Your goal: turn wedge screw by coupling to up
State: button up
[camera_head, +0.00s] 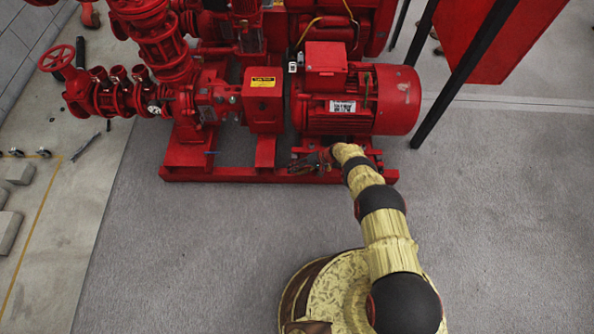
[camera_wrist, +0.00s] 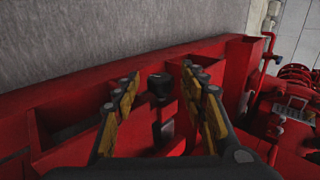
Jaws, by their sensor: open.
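The wedge screw appears to be the small dark part with a round black head (camera_wrist: 159,83) in the wrist view. It stands in a red recess of the pump base frame (camera_wrist: 90,70). My gripper (camera_wrist: 160,75) is open, with one finger on each side of the dark head and visible gaps to it. In the head view, my gripper (camera_head: 318,160) is low at the frame's front edge, below the red motor (camera_head: 350,100). The red coupling cover (camera_head: 262,98) with a yellow label is to its left. The screw cannot be made out in the head view.
Red pump pipes and a handwheel (camera_head: 56,57) stand at the upper left. A black post (camera_head: 455,85) carrying a red panel (camera_head: 510,35) rises to the right of the motor. The grey floor (camera_head: 210,240) in front of the frame is clear.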

jog(key=v, duration=1.2)
dwell(0.4)
